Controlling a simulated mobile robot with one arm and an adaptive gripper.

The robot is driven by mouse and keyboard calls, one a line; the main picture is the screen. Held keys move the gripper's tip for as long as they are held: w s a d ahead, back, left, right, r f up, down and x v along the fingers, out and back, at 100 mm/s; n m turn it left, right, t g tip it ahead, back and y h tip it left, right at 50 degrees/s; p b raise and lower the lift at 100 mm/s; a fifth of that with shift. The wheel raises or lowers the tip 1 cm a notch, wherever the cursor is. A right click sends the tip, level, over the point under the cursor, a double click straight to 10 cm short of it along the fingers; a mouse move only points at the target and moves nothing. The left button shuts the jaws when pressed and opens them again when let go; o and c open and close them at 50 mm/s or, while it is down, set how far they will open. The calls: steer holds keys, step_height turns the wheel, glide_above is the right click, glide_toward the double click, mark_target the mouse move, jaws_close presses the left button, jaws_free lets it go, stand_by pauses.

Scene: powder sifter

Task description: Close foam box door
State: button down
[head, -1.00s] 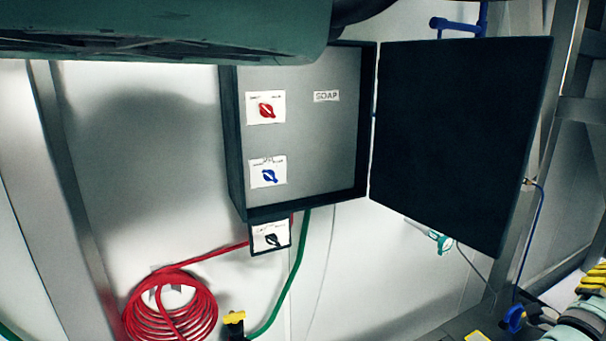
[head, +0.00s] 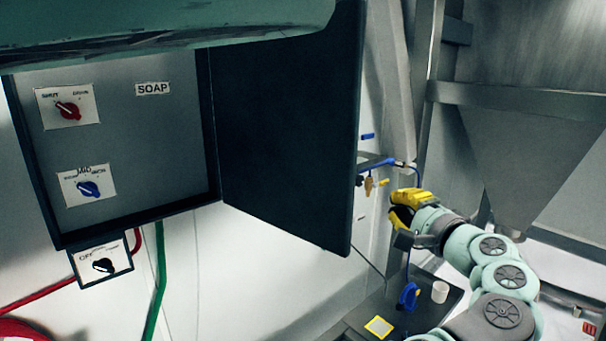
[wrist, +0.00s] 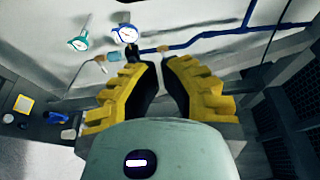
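The foam box (head: 140,215) hangs on the wall at the left of the head view, with its grey back panel bare to view. Its dark door (head: 290,140) is hinged on the right side and stands wide open. My gripper (head: 394,205) is to the right of the door, apart from its outer edge and near its lower part. In the wrist view, my gripper (wrist: 160,62) has its yellow fingers spread with nothing between them. The door is not clearly seen in the wrist view.
A red knob (head: 68,110), a blue knob (head: 89,188) and a black knob (head: 103,265) sit on the box. Blue piping (head: 378,162) runs behind my gripper. A metal hopper (head: 530,150) and frame stand at the right. Gauges (wrist: 128,33) show in the wrist view.

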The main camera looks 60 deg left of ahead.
steer(key=s+a+p, duration=0.2)
steer(key=a, duration=0.6)
steer(key=shift+p, duration=0.35)
stand_by(0.6)
steer(key=shift+s, duration=0.1)
stand_by(0.3)
